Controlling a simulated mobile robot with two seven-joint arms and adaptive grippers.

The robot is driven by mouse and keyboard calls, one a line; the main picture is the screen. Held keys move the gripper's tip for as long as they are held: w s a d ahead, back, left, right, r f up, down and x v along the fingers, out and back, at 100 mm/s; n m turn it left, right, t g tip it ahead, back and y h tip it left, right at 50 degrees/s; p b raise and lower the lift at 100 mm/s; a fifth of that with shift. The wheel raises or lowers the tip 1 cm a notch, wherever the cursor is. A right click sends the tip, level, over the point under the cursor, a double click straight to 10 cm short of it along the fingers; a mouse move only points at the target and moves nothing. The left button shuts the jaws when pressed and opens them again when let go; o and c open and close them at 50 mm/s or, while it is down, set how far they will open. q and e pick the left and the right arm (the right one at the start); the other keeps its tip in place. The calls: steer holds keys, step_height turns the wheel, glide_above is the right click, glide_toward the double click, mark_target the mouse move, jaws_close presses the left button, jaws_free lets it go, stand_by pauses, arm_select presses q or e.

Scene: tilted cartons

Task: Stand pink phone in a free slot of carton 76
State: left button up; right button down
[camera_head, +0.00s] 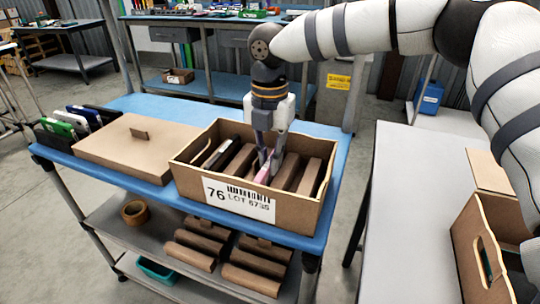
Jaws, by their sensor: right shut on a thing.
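Carton 76 (300,219) is an open brown box with a white "76 LOT 6735" label, on the blue bench top. Thick brown dividers inside form slots. My right gripper (269,166) points down into the carton, shut on the pink phone (264,173). The phone is between two dividers near the middle, its upper part showing; its lower end is hidden. I cannot tell whether it touches the floor of the carton. A dark phone (221,153) stands in a slot at the left. My left gripper is not in view.
A closed brown box (130,152) lies left of the carton. Several phones (70,121) stand in a dark rack at the bench's left end. Another open carton (470,238) is on the grey table at right. Brown blocks (255,262) and a tape roll (134,212) lie on the lower shelf.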

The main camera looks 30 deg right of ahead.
stand_by(0.3)
steer(key=c, duration=1.5)
jaws_free()
steer(key=shift+c, duration=0.2)
step_height(320, 180, up, 12)
